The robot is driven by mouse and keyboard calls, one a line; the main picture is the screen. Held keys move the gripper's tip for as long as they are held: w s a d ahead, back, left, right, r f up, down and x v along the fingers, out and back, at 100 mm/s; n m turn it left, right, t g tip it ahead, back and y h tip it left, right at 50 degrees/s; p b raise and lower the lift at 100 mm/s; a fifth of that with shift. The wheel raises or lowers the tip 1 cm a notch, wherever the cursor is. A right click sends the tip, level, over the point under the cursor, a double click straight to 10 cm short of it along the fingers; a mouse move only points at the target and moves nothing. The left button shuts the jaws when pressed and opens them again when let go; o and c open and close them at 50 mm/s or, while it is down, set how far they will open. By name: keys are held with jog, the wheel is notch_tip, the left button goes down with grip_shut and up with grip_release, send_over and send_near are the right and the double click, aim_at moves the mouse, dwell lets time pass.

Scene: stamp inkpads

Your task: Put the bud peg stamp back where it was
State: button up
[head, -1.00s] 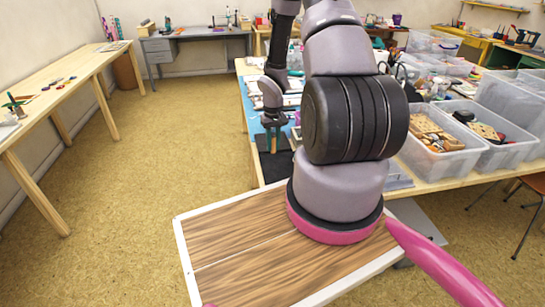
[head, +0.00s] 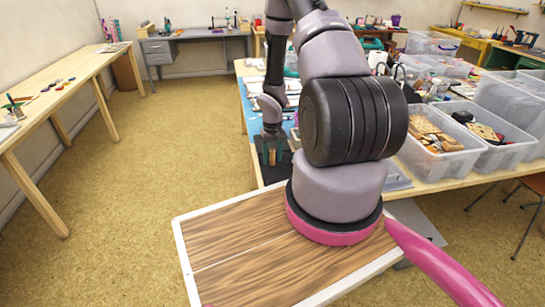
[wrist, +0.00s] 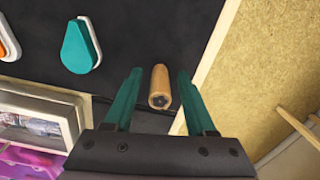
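A wooden peg stamp (wrist: 160,80) shows in the wrist view, its near end bearing a dark mark that looks like a bud or flower. It seems to stand on a black mat (wrist: 125,30) near the wooden table edge. My gripper (wrist: 159,74) has its two teal fingers spread, one on each side of the peg, with visible gaps. In the head view, the peg (head: 272,158) is a small tan upright shape between the fingers of my gripper (head: 273,150), over the dark mat. The peg's far end is hard to make out.
A teal drop-shaped piece (wrist: 78,48) and an orange-and-white piece (wrist: 6,40) lie on the mat. A pale frame or box (wrist: 38,118) is at the left. Clear bins (head: 445,155) stand on the table's right. Floor lies left of the table.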

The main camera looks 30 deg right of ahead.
jog(key=shift+r, duration=0.1)
notch_tip(320, 180, up, 12)
jog(key=shift+r, duration=0.1)
dwell(0.4)
notch_tip(320, 180, up, 14)
jog(key=f+t+h, duration=0.1)
send_over(272, 150)
jog(key=s+a+r+m+t, duration=0.2)
jog(key=s+a+r, duration=0.1)
jog(key=r, duration=0.7)
jog(key=s+a+r+t+y, duration=0.1)
jog(key=s+a+r+t, duration=0.1)
jog(key=s+a+r, duration=0.3)
jog(key=s+a+r+t+y, duration=0.2)
jog(key=s+a+r, duration=0.3)
jog(key=s+r, duration=0.6)
jog(key=shift+s+r+m, duration=0.3)
jog(key=shift+r+m, duration=0.1)
jog(key=shift+r, duration=0.45)
